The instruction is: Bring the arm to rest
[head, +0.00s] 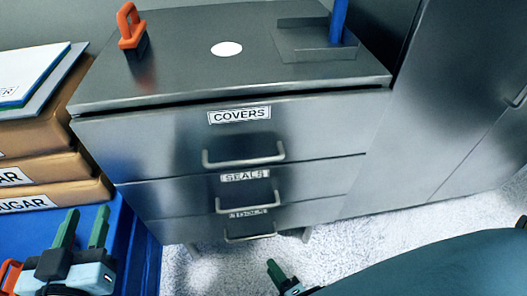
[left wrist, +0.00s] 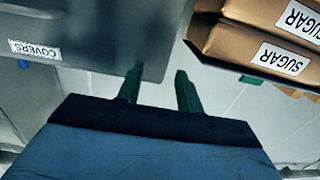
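My left gripper (head: 83,214) is at the lower left of the head view, in front of the blue surface by the sugar bags. Its two green fingers stand apart with nothing between them. They also show apart and empty in the left wrist view (left wrist: 160,74), against the cabinet face and pale floor. My right gripper (head: 277,272) shows only partly at the bottom of the head view, low over the floor. One green finger is plain there; the gap between its fingers cannot be made out.
A metal cabinet with drawers labelled COVERS (head: 310,125) and SEALS stands ahead. An orange-handled tool (head: 131,28), a white disc (head: 227,49) and a tray with a blue post (head: 338,20) are on top. Stacked sugar bags (head: 55,165) stand left. An orange part (head: 10,275) is beside my left gripper.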

